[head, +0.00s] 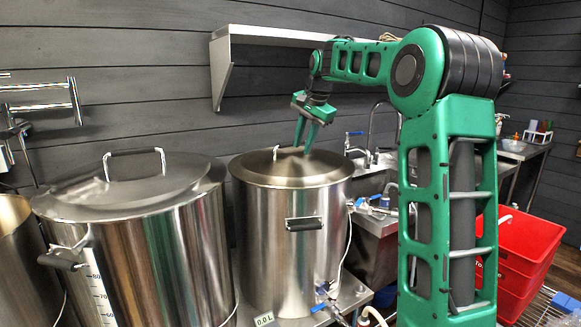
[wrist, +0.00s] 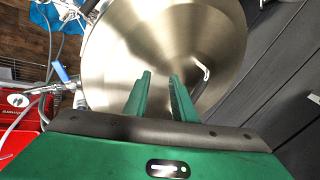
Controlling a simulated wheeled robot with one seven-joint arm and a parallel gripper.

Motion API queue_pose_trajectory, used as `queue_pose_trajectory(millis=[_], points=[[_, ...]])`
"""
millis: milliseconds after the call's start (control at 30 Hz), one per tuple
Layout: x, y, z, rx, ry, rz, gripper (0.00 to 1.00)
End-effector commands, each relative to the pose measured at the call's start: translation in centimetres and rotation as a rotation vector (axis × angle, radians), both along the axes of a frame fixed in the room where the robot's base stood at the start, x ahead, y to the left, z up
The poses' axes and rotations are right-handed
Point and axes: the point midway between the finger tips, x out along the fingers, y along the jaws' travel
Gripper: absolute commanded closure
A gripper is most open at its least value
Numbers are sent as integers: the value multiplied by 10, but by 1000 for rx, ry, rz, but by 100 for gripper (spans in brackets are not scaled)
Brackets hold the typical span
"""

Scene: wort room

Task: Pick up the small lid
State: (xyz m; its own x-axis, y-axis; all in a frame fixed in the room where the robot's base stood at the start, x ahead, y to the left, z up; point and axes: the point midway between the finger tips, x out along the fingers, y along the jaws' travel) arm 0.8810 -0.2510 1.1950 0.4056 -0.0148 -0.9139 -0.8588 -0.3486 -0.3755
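The small lid (head: 265,170) is a round steel cover with a thin arched handle (head: 276,153), sitting on the middle steel pot (head: 280,235). My gripper (head: 303,148) points down above the lid's right part, to the right of the handle in the head view. In the wrist view the lid (wrist: 150,40) fills the upper middle, and its handle (wrist: 202,82) lies just right of both fingers, not between them. The two fingers (wrist: 160,76) are apart with nothing between them. The exact gap between fingertips and lid cannot be told.
A larger lidded pot (head: 150,250) with a raised handle stands at left. A sink with taps (head: 370,160) is behind the middle pot at right. A red crate (head: 515,240) stands at far right. A dark panelled wall and a shelf (head: 265,33) are close behind.

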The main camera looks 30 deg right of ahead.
Motion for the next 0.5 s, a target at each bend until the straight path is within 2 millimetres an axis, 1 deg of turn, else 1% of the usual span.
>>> queue_pose_trajectory(millis=[33, 100, 200, 300, 367, 433, 500], points=[[19, -11, 8, 37, -33, -36, 76], [40, -21, 20, 87, -74, -83, 76], [59, -35, 34, 142, -118, -133, 76], [69, -44, 42, 179, -146, -165, 76], [73, -46, 44, 190, -154, -175, 76], [76, -47, 43, 196, -158, -180, 76], [80, -47, 37, 197, -158, -181, 76]])
